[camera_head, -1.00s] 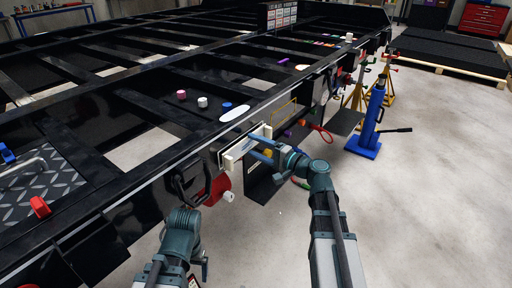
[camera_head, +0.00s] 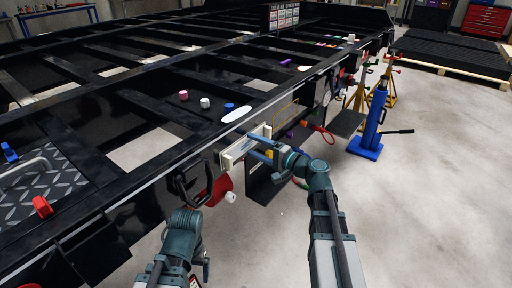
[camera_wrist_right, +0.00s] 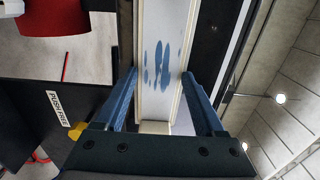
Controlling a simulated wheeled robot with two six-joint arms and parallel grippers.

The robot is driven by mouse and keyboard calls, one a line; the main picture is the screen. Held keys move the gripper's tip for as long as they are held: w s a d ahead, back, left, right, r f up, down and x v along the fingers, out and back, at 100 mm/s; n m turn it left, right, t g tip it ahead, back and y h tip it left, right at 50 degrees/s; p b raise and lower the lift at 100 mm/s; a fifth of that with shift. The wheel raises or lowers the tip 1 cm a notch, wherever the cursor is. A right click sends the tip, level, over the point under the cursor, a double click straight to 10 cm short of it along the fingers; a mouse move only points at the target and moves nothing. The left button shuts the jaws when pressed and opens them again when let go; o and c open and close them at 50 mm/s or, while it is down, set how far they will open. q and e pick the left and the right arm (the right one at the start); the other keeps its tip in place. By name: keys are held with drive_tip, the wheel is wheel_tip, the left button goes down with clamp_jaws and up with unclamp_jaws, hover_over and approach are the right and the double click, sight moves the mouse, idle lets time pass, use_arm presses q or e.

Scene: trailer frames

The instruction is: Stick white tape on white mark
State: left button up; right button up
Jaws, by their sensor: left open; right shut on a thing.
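My right gripper (camera_head: 262,149) is shut on a white strip with cream rims (camera_head: 237,150), held along the trailer's outer side rail. In the right wrist view the strip (camera_wrist_right: 163,30) runs upward between my right gripper's fingers (camera_wrist_right: 160,85), with blue finger reflections on its glossy face. I cannot tell whether the strip touches the rail behind it. A flat white oval (camera_head: 237,114) lies on the rail's top just above; I cannot tell whether it is the white mark. My left gripper (camera_head: 204,262) is open, low at the bottom, partly hidden by its arm.
Pink (camera_head: 183,95), white (camera_head: 205,103) and blue (camera_head: 229,106) round pieces stand on the black trailer frame. A red reel (camera_head: 218,188) hangs at its side, left of the strip. A blue jack (camera_head: 372,122) stands right. The floor at the lower right is clear.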

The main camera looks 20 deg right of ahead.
idle(0.4)
drive_tip(key=o, duration=1.3)
drive_tip(key=v, duration=1.4)
drive_tip(key=shift+w, duration=0.1)
drive_tip(key=x, duration=1.3)
drive_tip(key=shift+w+a, duration=0.3)
drive_tip(key=shift+s, duration=0.1)
